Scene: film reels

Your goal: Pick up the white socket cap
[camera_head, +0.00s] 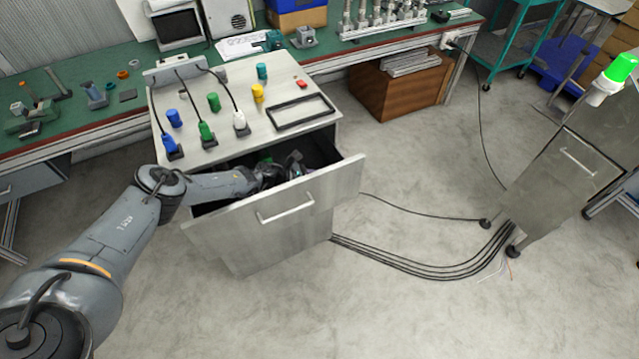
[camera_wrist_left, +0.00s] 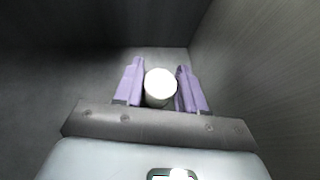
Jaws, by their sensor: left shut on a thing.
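The white socket cap (camera_wrist_left: 160,85) is between the two purple fingers of my left gripper (camera_wrist_left: 160,68) in the left wrist view; its round white top faces the camera. The gripper is shut on it, inside the open drawer. In the head view my left arm reaches over the drawer's left side, and my left gripper (camera_head: 292,166) is down in the drawer. The cap cannot be made out there. My right gripper is not in view.
The metal cabinet's drawer (camera_head: 290,205) is pulled out, with walls close around the gripper. On the cabinet top stand blue (camera_head: 174,118), green (camera_head: 213,102), yellow (camera_head: 257,93) and teal (camera_head: 262,72) caps, cabled plugs and a black frame (camera_head: 301,111). Cables lie on the floor at right.

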